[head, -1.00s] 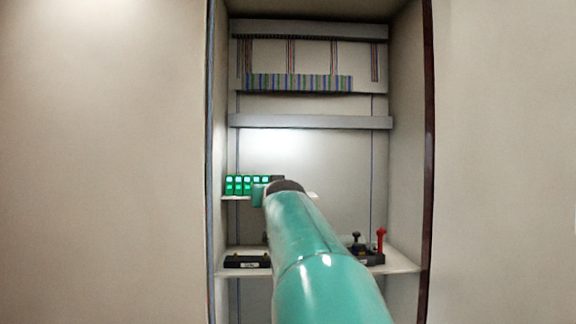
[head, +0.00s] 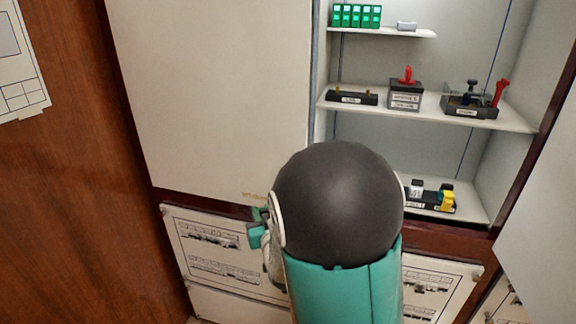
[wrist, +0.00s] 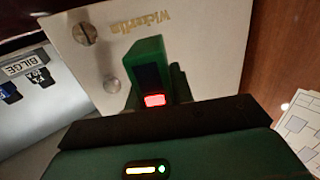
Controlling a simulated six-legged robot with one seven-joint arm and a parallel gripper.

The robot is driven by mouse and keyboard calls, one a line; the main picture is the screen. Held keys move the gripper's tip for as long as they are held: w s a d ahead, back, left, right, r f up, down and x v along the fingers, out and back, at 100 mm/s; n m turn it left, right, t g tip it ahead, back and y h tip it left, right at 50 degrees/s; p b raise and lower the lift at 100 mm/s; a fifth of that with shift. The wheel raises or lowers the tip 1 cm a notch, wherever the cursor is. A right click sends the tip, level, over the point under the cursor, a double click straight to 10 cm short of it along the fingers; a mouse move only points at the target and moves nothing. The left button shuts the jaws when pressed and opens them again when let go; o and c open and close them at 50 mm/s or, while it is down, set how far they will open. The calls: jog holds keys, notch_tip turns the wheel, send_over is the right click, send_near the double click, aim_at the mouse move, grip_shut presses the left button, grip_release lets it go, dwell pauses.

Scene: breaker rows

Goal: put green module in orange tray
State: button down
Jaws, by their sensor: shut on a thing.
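In the wrist view a green module (wrist: 144,58) with a red lit window is held in my gripper (wrist: 158,92), in front of a pale panel with screws and lettering. My gripper is shut on it; the body of the gripper hides the lower end of the module. In the head view my gripper (head: 258,232) is low at the left of my arm, mostly hidden behind its black joint, in front of the pale cabinet door. I see no orange tray in either view.
A yellow piece (head: 447,201) sits lower.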

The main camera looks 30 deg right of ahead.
jog(key=a+f+n+y, duration=0.1)
jog(key=a+f, duration=0.3)
jog(key=f, duration=0.4)
jog(key=w+a+f+n+y, duration=0.1)
jog(key=a+f, duration=0.4)
jog(key=f, duration=0.3)
jog(key=w+a+f+y, duration=0.1)
jog(key=a+f+y, duration=0.1)
jog(key=a+f, duration=0.3)
notch_tip(320, 180, down, 4)
jog(key=shift+w+a+f+n, duration=0.15)
jog(key=shift+a+n, duration=0.1)
jog(key=shift+n, duration=0.15)
